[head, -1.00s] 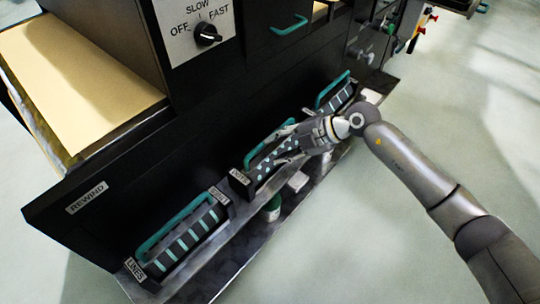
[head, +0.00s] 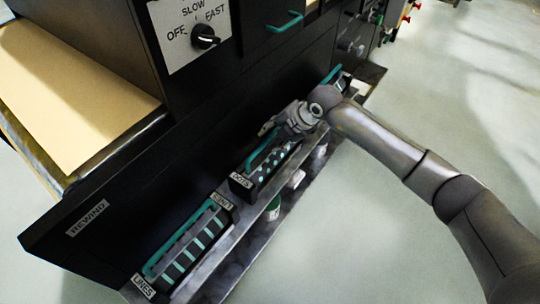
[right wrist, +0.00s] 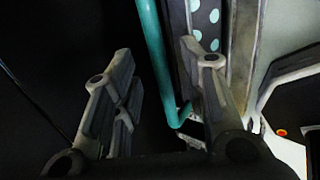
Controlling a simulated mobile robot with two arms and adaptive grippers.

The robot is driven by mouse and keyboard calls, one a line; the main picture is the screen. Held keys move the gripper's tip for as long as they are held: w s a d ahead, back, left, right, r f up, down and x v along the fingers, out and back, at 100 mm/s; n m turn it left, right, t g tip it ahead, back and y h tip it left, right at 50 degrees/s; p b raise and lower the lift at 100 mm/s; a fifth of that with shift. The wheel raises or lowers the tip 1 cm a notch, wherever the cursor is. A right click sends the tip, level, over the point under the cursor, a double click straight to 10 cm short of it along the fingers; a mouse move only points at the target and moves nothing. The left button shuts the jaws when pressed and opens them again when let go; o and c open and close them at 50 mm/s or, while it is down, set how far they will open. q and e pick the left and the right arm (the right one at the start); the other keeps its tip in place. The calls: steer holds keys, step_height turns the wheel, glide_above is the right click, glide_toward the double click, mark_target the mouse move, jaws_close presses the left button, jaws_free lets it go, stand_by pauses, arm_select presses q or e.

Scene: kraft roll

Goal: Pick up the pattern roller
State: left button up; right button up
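A dotted pattern roller (head: 272,166), dark with pale teal dots, lies in a cradle labelled DOTS on the low shelf. A teal handle (head: 259,153) runs along it. A striped roller (head: 192,245), labelled LINES, lies nearer with its own teal handle. My right gripper (head: 270,126) is at the dotted roller's far end, partly hidden by my wrist. In the right wrist view, the gripper (right wrist: 160,80) is open, and the teal handle (right wrist: 156,55) shows between its spread fingers without clear contact. The dots (right wrist: 213,16) show beside the right finger. My left gripper is out of view.
The black machine front (head: 110,205) stands directly behind the rollers. A speed knob (head: 204,37) and a kraft paper sheet (head: 65,75) are above. Open floor (head: 350,235) lies to the right.

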mark_target(269, 136)
steer(key=shift+x, duration=1.8)
steer(key=shift+d, duration=0.1)
jaws_close()
steer(key=shift+w+r, duration=0.15)
steer(key=shift+r, duration=0.1)
